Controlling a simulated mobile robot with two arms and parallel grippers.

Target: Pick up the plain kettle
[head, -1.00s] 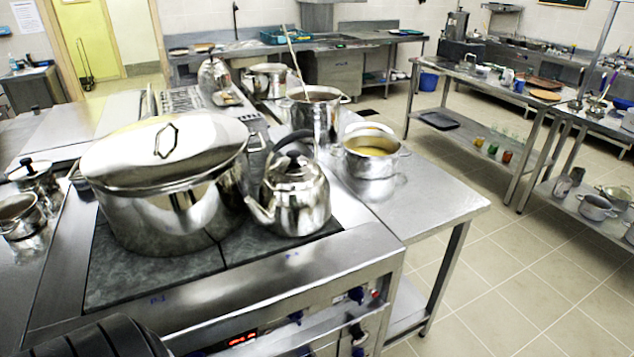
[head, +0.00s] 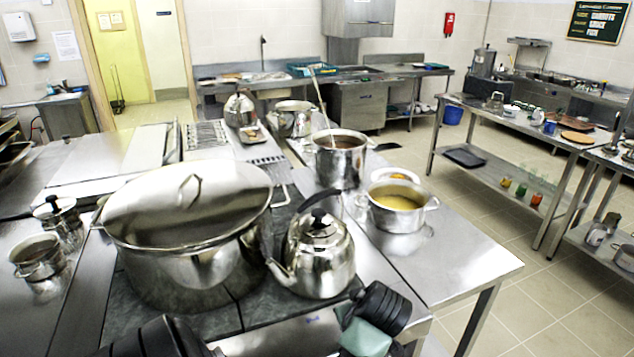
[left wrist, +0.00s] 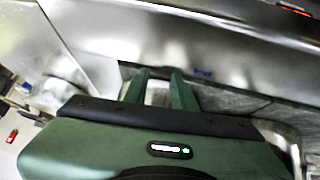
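A shiny plain steel kettle (head: 318,262) with a black arched handle stands upright on the dark cooktop in the head view. Its spout points left, towards a large lidded stockpot (head: 190,250) close beside it. A second steel kettle (head: 240,108) stands farther back; its details are too small to tell. In the left wrist view my left gripper (left wrist: 160,78) has two green fingers apart, over the steel front and dark cooktop edge. A pale shiny patch shows between the fingers; I cannot tell what it is.
An open pot with a ladle (head: 338,158) and a pot of yellow soup (head: 397,206) stand behind and right of the kettle. Small pots (head: 38,257) stand at the left. The steel side table (head: 455,262) has bare room at its front right.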

